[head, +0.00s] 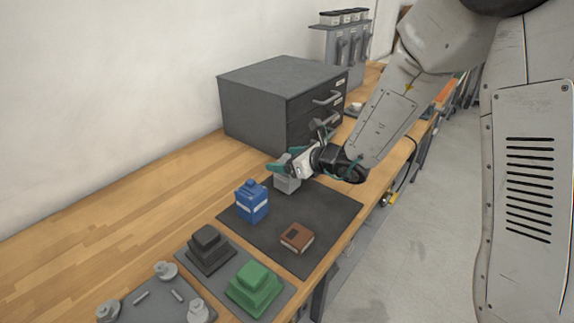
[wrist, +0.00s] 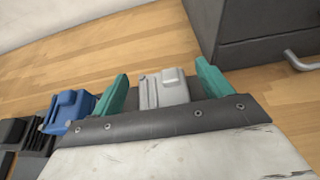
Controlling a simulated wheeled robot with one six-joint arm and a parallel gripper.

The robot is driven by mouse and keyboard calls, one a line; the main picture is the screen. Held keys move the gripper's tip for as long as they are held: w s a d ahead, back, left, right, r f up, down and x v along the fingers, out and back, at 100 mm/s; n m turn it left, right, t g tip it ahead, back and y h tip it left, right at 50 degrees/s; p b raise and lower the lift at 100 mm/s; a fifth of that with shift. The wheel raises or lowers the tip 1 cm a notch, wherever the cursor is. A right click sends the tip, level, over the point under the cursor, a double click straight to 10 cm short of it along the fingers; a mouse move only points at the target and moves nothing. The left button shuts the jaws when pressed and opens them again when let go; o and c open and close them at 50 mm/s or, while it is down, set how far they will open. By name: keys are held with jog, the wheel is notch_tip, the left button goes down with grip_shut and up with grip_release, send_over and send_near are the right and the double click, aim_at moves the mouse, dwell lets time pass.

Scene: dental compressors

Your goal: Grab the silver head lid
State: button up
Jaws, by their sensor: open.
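The silver head lid (head: 287,184) is a small light-grey block on the dark mat (head: 325,212), near its back edge. In the head view my gripper partly covers it. In the wrist view the silver lid (wrist: 165,90) shows between the two green fingertips. My gripper (head: 296,162) is open, with one finger on each side of the lid. In the wrist view my gripper (wrist: 160,88) shows a gap between its left finger and the lid. I cannot tell whether either finger touches it.
A blue block (head: 252,201) and a brown block (head: 296,237) sit on the mat. A black stepped block (head: 206,248) and a green one (head: 254,287) are nearer the front. A dark drawer cabinet (head: 262,100) stands behind my gripper. Bare wood lies to the left.

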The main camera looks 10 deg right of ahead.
jog(key=c, duration=1.1)
jog(key=shift+c, duration=0.2)
jog(key=shift+r, duration=0.1)
